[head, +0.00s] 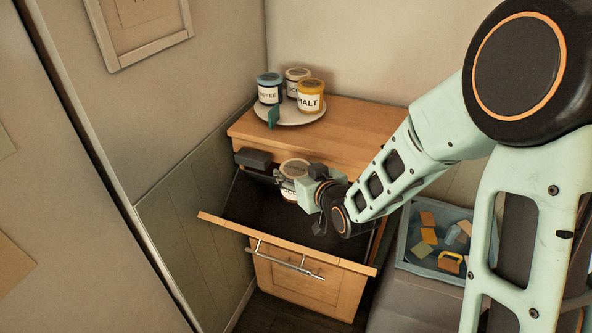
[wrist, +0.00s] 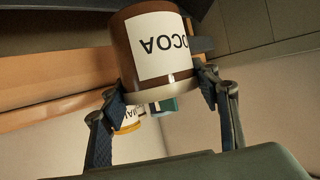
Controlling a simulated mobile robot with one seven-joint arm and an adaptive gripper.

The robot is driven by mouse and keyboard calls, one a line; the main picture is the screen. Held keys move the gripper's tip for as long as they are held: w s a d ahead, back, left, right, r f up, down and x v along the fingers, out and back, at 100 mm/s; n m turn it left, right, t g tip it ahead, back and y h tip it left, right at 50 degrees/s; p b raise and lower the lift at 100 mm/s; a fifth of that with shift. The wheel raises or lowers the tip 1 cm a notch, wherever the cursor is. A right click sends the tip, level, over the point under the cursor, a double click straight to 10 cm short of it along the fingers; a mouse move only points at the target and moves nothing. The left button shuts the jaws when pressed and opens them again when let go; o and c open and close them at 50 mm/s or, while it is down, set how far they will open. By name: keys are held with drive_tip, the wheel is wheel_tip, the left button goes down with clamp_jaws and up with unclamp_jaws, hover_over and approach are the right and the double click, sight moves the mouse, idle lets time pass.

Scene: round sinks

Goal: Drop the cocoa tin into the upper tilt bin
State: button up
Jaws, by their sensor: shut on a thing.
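The cocoa tin (wrist: 160,50) is brown with a white COCOA label, seen upside down in the wrist view. My gripper (wrist: 165,90) is shut on it, one finger on each side. In the head view the tin (head: 295,167) and my gripper (head: 312,190) are over the dark opening of the upper tilt bin (head: 238,222). The bin is tilted open, its wooden front edge leaning out from the cabinet. The tin looks roughly upright. My gripper and wrist hide part of it and part of the bin's inside.
A round plate (head: 290,119) on the wooden cabinet top (head: 345,128) holds a coffee tin (head: 269,92), a malt tin (head: 311,98) and another tin (head: 297,75). A grey crate (head: 409,215) of small items stands right.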

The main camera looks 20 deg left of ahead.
drive_tip(key=o, duration=1.2)
drive_tip(key=shift+o, duration=0.2)
drive_tip(key=shift+v, duration=3.8)
